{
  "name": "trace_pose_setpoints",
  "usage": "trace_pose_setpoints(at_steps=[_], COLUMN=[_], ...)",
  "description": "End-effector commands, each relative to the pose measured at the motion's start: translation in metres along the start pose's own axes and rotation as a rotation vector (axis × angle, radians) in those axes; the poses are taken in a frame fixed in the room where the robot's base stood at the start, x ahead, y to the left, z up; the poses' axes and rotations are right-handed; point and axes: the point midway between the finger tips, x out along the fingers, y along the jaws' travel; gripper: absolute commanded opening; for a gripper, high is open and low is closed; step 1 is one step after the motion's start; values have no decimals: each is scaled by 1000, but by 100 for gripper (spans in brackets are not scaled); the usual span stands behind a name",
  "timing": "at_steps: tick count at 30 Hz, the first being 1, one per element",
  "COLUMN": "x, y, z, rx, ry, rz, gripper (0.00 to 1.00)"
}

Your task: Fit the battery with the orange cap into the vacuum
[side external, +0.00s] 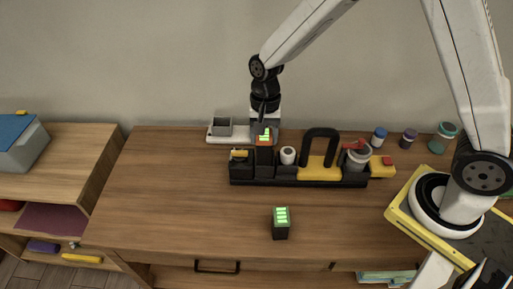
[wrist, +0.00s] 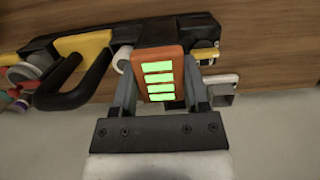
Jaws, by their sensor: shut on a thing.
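The battery with the orange cap (side external: 264,141) has green bars on its top and a dark body. My gripper (side external: 265,125) points down and is shut on it. In the wrist view the orange cap (wrist: 158,56) sits between the two fingers of my gripper (wrist: 157,85). The black and yellow vacuum (side external: 318,170) lies along the table with its looped handle up. The battery is at the left part of the vacuum, upright, overlapping it in the side view. I cannot tell how deep it sits. The vacuum (wrist: 82,64) also shows in the wrist view.
A second dark battery with green bars (side external: 281,224) stands on the table (side external: 180,195) in front. A white base with a grey box (side external: 222,128) is behind the vacuum at left. Several small jars (side external: 408,138) stand at back right. The table's left front is clear.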

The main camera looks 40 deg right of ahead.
Motion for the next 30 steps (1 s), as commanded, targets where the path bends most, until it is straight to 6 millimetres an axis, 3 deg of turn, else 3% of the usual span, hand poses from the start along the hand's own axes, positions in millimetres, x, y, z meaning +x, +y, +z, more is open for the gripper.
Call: trace_pose_setpoints(at_steps=[1, 6, 16, 30], x=[-2, -7, -6, 47], y=[1, 3, 4, 5], z=[-14, -40, -48, -56], rx=[8, 11, 9, 10], ry=[2, 4, 3, 3], rz=[-1, 1, 3, 3], gripper=[0, 0, 0, 0])
